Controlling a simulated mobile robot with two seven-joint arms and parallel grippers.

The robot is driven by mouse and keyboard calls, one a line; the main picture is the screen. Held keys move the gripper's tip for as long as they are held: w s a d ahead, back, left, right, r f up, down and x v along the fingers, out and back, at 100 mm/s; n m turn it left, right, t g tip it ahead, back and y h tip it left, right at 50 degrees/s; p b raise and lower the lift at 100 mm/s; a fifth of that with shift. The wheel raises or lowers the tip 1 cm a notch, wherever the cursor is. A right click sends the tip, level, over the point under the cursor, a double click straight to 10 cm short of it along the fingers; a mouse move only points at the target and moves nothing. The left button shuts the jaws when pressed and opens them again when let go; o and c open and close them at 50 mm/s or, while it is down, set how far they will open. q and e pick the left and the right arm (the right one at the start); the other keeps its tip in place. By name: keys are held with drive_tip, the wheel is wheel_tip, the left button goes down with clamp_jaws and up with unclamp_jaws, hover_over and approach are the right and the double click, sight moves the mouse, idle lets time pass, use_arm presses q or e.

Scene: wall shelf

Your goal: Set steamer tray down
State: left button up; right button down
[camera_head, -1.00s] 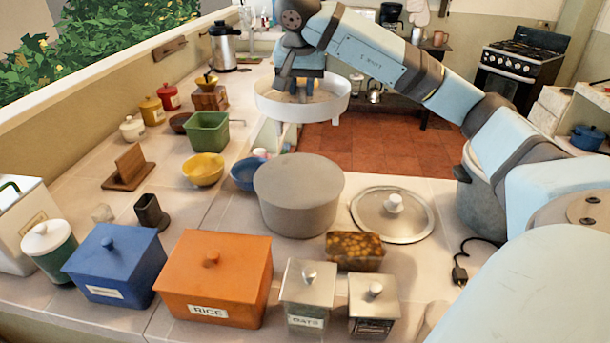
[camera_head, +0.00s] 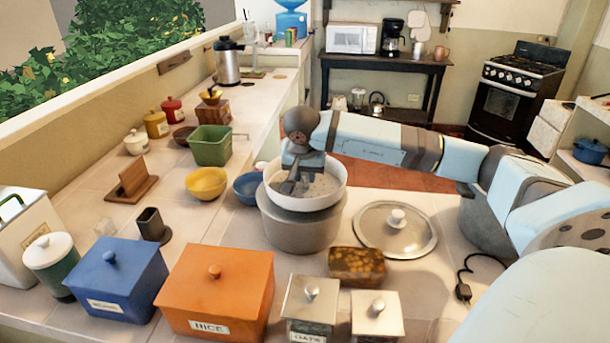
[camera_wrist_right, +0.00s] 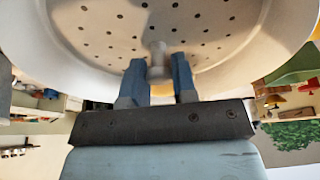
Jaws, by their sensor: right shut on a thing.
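The white steamer tray (camera_head: 330,194) is a round pan with a perforated floor. In the head view it is over the mouth of the grey pot (camera_head: 300,232) on the counter; I cannot tell whether it rests on the rim. My right gripper (camera_head: 293,183) reaches down into the tray. In the right wrist view the gripper (camera_wrist_right: 160,75) is shut on the small post (camera_wrist_right: 158,58) at the middle of the tray (camera_wrist_right: 100,35), with a finger on each side. My left gripper is not in view.
A metal lid (camera_head: 395,230) lies right of the pot. A blue bowl (camera_head: 248,188) is close on its left, with a yellow bowl (camera_head: 206,183) beyond. An orange rice box (camera_head: 215,290), a blue box (camera_head: 115,278) and a brown-yellow block (camera_head: 357,266) stand in front.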

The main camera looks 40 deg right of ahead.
drive_tip(key=shift+f, duration=0.4)
drive_tip(key=shift+f+b, duration=0.5)
drive_tip(key=shift+f, duration=0.05)
drive_tip(key=c, duration=0.9)
unclamp_jaws()
